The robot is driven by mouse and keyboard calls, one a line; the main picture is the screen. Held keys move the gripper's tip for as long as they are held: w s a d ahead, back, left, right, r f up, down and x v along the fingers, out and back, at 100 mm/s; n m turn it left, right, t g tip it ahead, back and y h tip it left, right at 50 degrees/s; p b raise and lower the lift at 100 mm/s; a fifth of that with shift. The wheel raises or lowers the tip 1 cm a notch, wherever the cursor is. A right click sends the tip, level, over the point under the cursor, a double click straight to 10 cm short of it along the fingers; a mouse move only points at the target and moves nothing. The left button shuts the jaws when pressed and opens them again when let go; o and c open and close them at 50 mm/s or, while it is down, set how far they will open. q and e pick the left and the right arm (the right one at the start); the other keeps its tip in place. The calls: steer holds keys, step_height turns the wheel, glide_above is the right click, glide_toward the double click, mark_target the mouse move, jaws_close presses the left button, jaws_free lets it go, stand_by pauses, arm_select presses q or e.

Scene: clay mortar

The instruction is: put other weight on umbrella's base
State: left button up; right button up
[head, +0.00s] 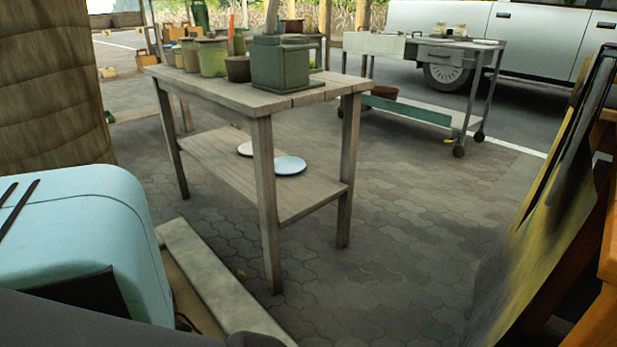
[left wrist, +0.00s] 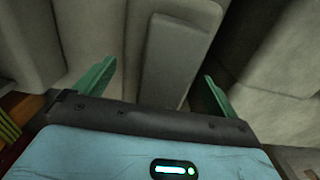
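In the left wrist view, my left gripper (left wrist: 152,80) has its two green fingers spread wide apart. A grey, smooth slab (left wrist: 178,50) shows beyond and between the fingertips, with other pale grey blocks (left wrist: 262,45) around it. I cannot tell which of these is a weight or the umbrella's base, nor whether a finger touches any of them. No umbrella can be made out for certain in either view. In the head view, a long pale slab (head: 215,285) lies low at the lower left, partly hidden. Neither gripper shows in the head view.
A wooden table (head: 275,102) holds several pots and a green square container (head: 281,64); two plates lie on its lower shelf. A metal cart (head: 430,105) stands behind. Ribbed brown material (head: 50,80) is at left, a yellow-black sheet (head: 540,200) at right. Paving between is clear.

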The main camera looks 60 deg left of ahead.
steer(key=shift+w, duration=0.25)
arm_select(q)
steer(key=shift+r, duration=0.25)
step_height(320, 180, up, 12)
steer(key=p, duration=0.6)
steer(key=shift+f+p, duration=0.15)
steer(key=shift+p, duration=0.2)
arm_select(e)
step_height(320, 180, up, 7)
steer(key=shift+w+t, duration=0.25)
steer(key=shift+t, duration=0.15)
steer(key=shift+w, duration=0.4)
arm_select(q)
steer(key=shift+s, duration=0.1)
